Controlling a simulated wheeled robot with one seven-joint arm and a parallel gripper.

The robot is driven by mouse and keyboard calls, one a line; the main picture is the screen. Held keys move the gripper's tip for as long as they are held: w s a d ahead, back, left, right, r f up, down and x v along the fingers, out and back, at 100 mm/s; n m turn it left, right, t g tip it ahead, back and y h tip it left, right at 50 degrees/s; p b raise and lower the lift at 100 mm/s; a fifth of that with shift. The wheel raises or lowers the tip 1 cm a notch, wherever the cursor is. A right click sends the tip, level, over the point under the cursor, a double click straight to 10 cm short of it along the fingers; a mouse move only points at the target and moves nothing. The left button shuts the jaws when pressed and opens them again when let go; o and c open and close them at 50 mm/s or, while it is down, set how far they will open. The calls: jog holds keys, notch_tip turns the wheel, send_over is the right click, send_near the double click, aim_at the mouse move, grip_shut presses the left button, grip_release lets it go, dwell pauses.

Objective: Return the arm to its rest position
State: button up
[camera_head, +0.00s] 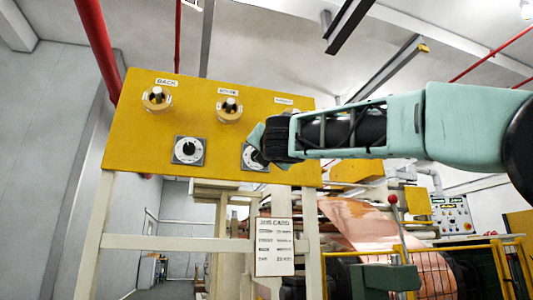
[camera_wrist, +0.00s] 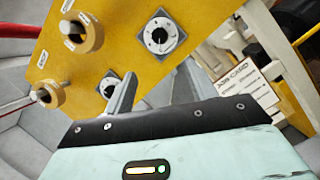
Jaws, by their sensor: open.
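My gripper (camera_head: 258,146) is at the end of my teal arm, which reaches in from the right in the head view. It is in front of the lower right part of the yellow control panel (camera_head: 130,140) and partly covers the right-hand dial (camera_head: 250,160). In the wrist view my gripper (camera_wrist: 152,98) shows its two fingers apart with nothing between them. The dial plate (camera_wrist: 162,38) shows beyond the fingers, and another dial (camera_wrist: 108,84) is partly hidden behind the left finger. I cannot tell whether a finger touches the panel.
The panel has two brass knobs (camera_head: 157,98) (camera_head: 229,108) and a left dial (camera_head: 189,150). A job card (camera_head: 274,247) hangs below on the pale frame (camera_head: 165,243). Copper foil machinery (camera_head: 360,225) stands behind a yellow fence. A red pipe (camera_head: 98,45) runs at the left.

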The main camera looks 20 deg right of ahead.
dwell(0.3)
jog(key=a+f+m+g+y, duration=0.1)
jog(key=a+f+m+g, duration=0.15)
jog(key=f, duration=0.85)
jog(key=a+f+m+g+y, duration=0.1)
jog(key=a+f+m+g, duration=0.2)
jog(key=f, duration=0.9)
jog(key=s+a+f+m+g, duration=0.1)
jog(key=s+f+m+g, duration=0.1)
jog(key=s+f, duration=0.35)
jog(key=s+f+m+g+y, duration=0.1)
jog(key=s+f+m+g, duration=0.15)
jog(key=f, duration=0.55)
jog(key=s+a+f+m+g, duration=0.1)
jog(key=s+f+g, duration=0.25)
jog(key=f, duration=0.35)
jog(key=s+d+f+m+g, duration=0.2)
jog(key=s+f+m+g, duration=0.25)
jog(key=s+f, duration=0.7)
jog(key=s+d+f+m+g, duration=0.25)
jog(key=s+f+m, duration=0.4)
jog(key=s, duration=0.75)
notch_tip(320, 180, up, 19)
jog(key=n+p, duration=0.1)
jog(key=p, duration=1.9)
jog(key=shift+a+n+g, duration=0.35)
jog(key=shift+a+n, duration=0.05)
jog(key=shift+a, duration=0.05)
